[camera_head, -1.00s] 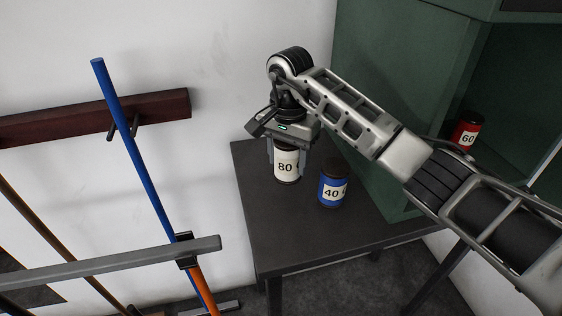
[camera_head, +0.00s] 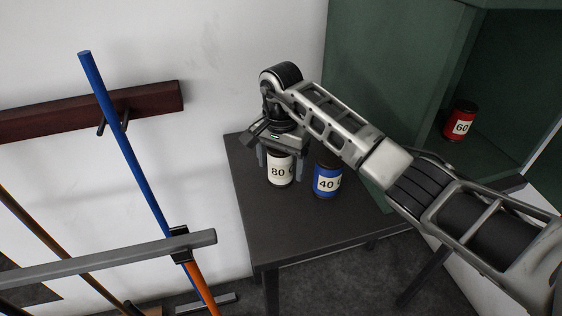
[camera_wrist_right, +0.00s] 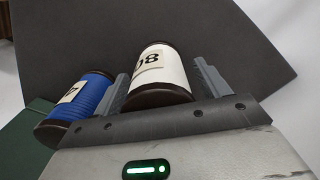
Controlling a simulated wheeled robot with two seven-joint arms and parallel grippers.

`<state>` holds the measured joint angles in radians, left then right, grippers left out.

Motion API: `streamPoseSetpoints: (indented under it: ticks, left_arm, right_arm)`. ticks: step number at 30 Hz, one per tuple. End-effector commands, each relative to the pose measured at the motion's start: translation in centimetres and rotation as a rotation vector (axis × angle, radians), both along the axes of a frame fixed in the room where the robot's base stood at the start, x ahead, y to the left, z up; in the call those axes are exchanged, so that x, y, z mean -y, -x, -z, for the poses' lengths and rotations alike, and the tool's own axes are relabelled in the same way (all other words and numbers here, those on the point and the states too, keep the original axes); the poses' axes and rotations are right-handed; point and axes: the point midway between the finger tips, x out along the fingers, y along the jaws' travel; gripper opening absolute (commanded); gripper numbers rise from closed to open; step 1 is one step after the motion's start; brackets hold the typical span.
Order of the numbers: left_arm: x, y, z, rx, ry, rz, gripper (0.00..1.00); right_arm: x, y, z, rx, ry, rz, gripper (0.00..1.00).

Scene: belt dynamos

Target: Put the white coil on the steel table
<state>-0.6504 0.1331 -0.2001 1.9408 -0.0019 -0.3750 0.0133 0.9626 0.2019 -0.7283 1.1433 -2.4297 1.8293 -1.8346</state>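The white coil (camera_head: 280,170), labelled 80, stands upright on the dark steel table (camera_head: 300,235), near its back left part. My right gripper (camera_head: 281,165) is above it, pointing down, with one finger on each side of the coil. The fingers are spread, with a narrow gap beside the coil. In the right wrist view the white coil (camera_wrist_right: 160,75) lies between the two fingers (camera_wrist_right: 162,85), with the table surface (camera_wrist_right: 225,35) behind it. My left gripper is not in view.
A blue coil (camera_head: 327,180), labelled 40, stands just right of the white one, close to the right finger. A red coil (camera_head: 460,121), labelled 60, sits in the green cabinet (camera_head: 395,60). The table's front is clear. A blue pole (camera_head: 130,135) leans at left.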

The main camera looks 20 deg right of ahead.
Motion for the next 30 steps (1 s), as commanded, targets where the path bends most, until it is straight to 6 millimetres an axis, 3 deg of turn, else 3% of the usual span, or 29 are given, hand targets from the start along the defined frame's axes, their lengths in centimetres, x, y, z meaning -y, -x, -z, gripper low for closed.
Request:
streamPoseSetpoints:
  ticks: [11,24,30]
  left_arm:
    - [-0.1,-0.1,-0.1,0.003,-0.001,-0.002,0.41]
    - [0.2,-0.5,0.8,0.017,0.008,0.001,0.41]
    - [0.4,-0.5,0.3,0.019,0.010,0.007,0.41]
  right_arm:
    - [0.0,-0.1,-1.1,0.004,0.000,0.000,0.74]
    - [0.1,-0.1,-9.9,0.005,0.002,0.002,0.74]
    - [0.0,0.0,-12.1,0.001,0.001,0.002,0.74]
